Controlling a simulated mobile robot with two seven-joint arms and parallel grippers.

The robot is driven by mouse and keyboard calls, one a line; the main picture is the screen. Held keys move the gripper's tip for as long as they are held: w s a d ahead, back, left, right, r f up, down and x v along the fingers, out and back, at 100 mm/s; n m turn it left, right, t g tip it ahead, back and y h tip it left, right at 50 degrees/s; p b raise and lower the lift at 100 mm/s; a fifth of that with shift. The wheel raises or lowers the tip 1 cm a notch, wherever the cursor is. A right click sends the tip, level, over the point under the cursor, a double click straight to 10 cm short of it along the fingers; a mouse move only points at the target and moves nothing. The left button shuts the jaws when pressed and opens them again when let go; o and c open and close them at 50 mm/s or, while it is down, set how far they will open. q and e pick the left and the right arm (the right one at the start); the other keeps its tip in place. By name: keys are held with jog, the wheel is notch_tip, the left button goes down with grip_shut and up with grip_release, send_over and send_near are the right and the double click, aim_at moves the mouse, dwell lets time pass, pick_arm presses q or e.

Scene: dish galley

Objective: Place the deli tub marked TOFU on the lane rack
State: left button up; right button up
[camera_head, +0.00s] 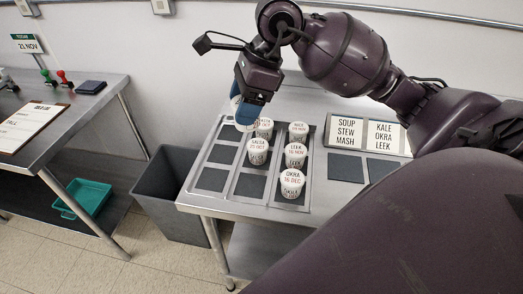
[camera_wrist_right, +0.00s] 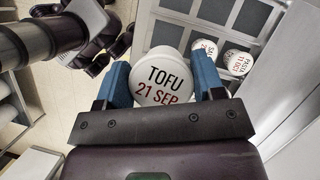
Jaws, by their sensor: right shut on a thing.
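My right gripper (camera_head: 246,108) is shut on the white deli tub marked TOFU, 21 SEP (camera_wrist_right: 162,78). The tub sits between the blue fingers (camera_wrist_right: 162,85) in the right wrist view, its lid facing the camera. In the head view only a white part of the tub (camera_head: 244,126) shows below the fingers, at the far left end of the lane rack (camera_head: 213,180). I cannot tell whether the tub touches the rack. The rack has three lanes of dark square slots and lies on a steel table. My left gripper is not in view.
Several white tubs stand in the rack, including SALSA (camera_head: 257,151), LEEK (camera_head: 295,154) and OKRA (camera_head: 291,183). Front slots of the left and middle lanes are empty. A sign (camera_head: 364,134) stands right of the rack. A grey bin (camera_head: 170,190) is left of the table.

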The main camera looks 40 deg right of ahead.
jog(key=shift+s+n+g, duration=0.15)
jog(key=shift+n+g, duration=0.15)
jog(key=shift+n, duration=0.4)
jog(key=shift+a+f, duration=0.1)
jog(key=shift+f, duration=0.4)
send_near(241, 189)
jog(key=x, duration=0.3)
jog(key=shift+a+f, duration=0.15)
jog(key=shift+f, duration=0.3)
jog(key=shift+f, duration=0.15)
jog(key=o, duration=1)
jog(key=shift+c, duration=0.2)
